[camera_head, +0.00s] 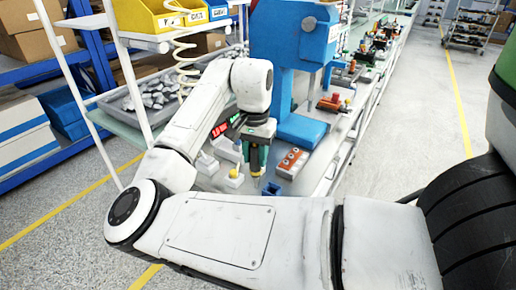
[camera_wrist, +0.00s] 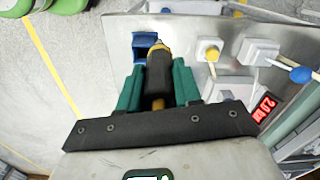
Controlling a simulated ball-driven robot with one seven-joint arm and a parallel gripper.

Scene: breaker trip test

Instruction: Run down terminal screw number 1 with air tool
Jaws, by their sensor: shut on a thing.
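My gripper (camera_wrist: 158,85) has green fingers, shut on the air tool (camera_wrist: 159,74), which has a dark body and a yellow front end. In the wrist view the tool's front end lies over the lower edge of a small blue block (camera_wrist: 141,40) with a dark recess. I cannot tell whether they touch. In the head view my gripper (camera_head: 257,158) is over the bench, and the blue block (camera_head: 270,188) is just below and to its right. The tool's tip is hard to make out there. I cannot make out terminal screw number 1 in either view.
A white block with a yellow knob (camera_wrist: 210,52) and a blue-headed rod (camera_wrist: 300,74) stand right of the tool. A red display (camera_wrist: 264,107) is nearby. An orange-topped box (camera_head: 292,161) and a blue press (camera_head: 292,40) stand on the bench (camera_head: 325,168).

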